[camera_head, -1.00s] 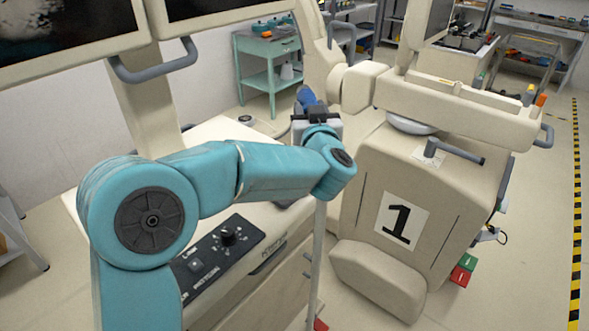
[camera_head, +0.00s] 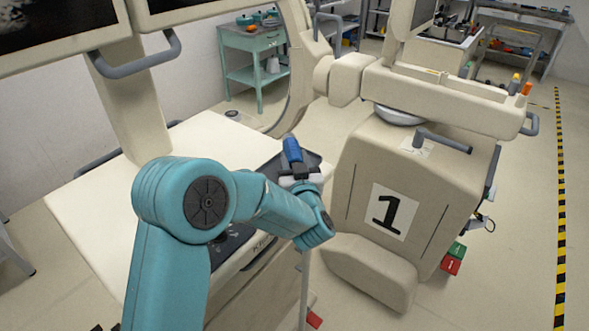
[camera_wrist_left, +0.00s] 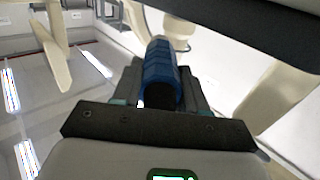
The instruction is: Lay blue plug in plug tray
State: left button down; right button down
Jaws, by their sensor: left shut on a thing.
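The blue plug (camera_head: 292,150) is held in my left gripper (camera_head: 296,168), which is shut on it. In the left wrist view the blue plug (camera_wrist_left: 161,72) sticks out from between the jaws. In the head view the plug stands nearly upright, leaning a little. A dark grey tray (camera_head: 268,168), which looks like the plug tray, lies on the cream cart top behind the gripper. The plug overlaps the tray in the picture; I cannot tell its height above it. The arm and gripper hide part of the tray. My right gripper is not in view.
The cream cart top (camera_head: 130,180) is clear to the left of the tray. A cream machine marked 1 (camera_head: 400,200) stands close on the right. A grey handle (camera_head: 140,60) hangs under the monitors. A teal trolley (camera_head: 255,60) stands at the back.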

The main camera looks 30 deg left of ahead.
pick_arm(q)
notch_tip(320, 180, down, 3)
jog(key=shift+w+a+r, duration=0.1)
jog(key=shift+w, duration=0.15)
jog(key=shift+s, duration=0.2)
jog(key=shift+w+f+b, duration=0.15)
jog(key=shift+f+b, duration=0.3)
jog(key=shift+f, duration=0.05)
jog(key=shift+f+b, duration=0.2)
jog(key=shift+b, duration=0.15)
